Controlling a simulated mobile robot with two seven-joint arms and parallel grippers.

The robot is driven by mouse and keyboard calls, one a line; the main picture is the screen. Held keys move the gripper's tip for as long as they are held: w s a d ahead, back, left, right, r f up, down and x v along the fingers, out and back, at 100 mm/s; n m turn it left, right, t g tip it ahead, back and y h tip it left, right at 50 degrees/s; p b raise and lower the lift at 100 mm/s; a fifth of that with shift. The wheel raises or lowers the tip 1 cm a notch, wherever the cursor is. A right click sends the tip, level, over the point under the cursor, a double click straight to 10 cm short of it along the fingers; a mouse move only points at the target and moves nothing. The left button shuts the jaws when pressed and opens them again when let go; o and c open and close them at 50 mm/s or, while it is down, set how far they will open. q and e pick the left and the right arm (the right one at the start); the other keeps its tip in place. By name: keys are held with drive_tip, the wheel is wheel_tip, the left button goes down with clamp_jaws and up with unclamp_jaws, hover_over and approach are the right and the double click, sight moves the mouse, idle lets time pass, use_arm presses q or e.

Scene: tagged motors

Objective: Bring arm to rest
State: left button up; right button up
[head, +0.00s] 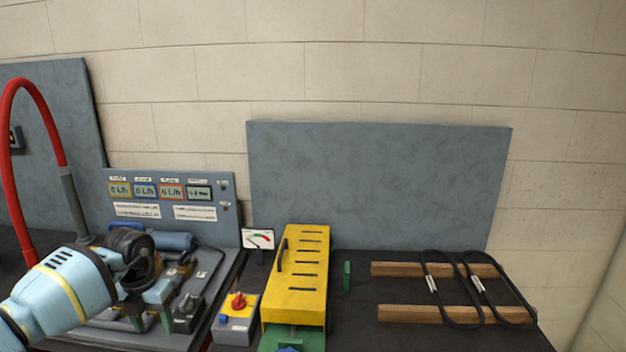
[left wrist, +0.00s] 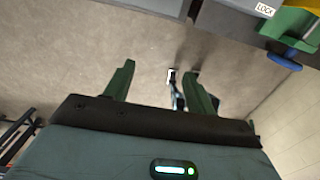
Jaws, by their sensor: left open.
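My left arm, light blue with a yellow band, comes in from the lower left in the head view. My left gripper (head: 150,319) is open, its green fingers pointing down at the front of the bench, near a grey-black block (head: 188,313). In the left wrist view the open left gripper (left wrist: 160,72) has nothing between its two green fingers. Beyond them is bare floor with a small dark and white thing too small to identify. My right gripper is in neither view.
A yellow slotted cover (head: 297,270) and a red-knob switch box (head: 236,316) stand right of my arm. Two black belts (head: 452,290) lie on wooden rails (head: 405,314). A meter panel (head: 165,205) stands behind. A red hose (head: 15,180) arches at the left.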

use_arm(q)
drive_tip(key=s+d+f+m+h, duration=0.1)
drive_tip(key=s+d+f+h, duration=0.3)
drive_tip(key=d, duration=0.5)
drive_tip(key=s+d+f+h, duration=0.2)
drive_tip(key=d+f+h, duration=0.25)
drive_tip(key=d, duration=0.55)
drive_tip(key=s+d+n+t+h, duration=0.4)
drive_tip(key=s+d+n+h, duration=0.35)
drive_tip(key=d, duration=0.45)
drive_tip(key=s+a+f+n+t+y, duration=0.2)
drive_tip(key=s+a+f+n+y, duration=0.5)
drive_tip(key=s+n, duration=0.4)
drive_tip(key=s+a+f+n+t+y, duration=0.3)
drive_tip(key=s+a+f+n+y, duration=0.4)
drive_tip(key=n, duration=1)
drive_tip(key=s+a+f, duration=0.3)
drive_tip(key=s, duration=0.2)
drive_tip(key=shift+s, duration=0.3)
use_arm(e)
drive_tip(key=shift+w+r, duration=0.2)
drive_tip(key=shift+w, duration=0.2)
